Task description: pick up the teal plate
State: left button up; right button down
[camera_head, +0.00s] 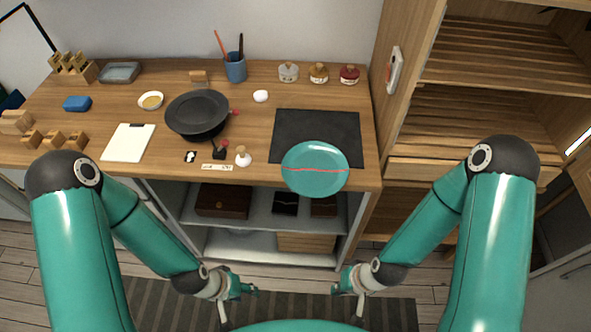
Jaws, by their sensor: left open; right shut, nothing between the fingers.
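The teal plate (314,179) is round with a thin red line across its middle. It lies at the front edge of the wooden counter, partly over the dark mat (318,128), and its near rim seems to reach past the counter edge. My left gripper (239,302) is open and empty, low in front of the counter, below and left of the plate. My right gripper (347,300) is shut and empty, low in front of the counter, below and slightly right of the plate. Neither gripper touches the plate.
Left of the mat are a dark pan (197,113), a white bowl (151,100), a white board (129,142) and small bottles near the front edge. A blue cup (235,68) and several jars stand at the back. An open shelf (275,210) lies under the counter; a wooden cabinet (480,110) stands right.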

aim_at(310, 169)
jog(key=z, duration=1.55)
jog(key=i, duration=0.1)
jog(key=u, duration=2.95)
jog(key=k, duration=1.55)
jog(key=z, duration=1.55)
jog(key=i, duration=1)
jog(key=u, duration=0.1)
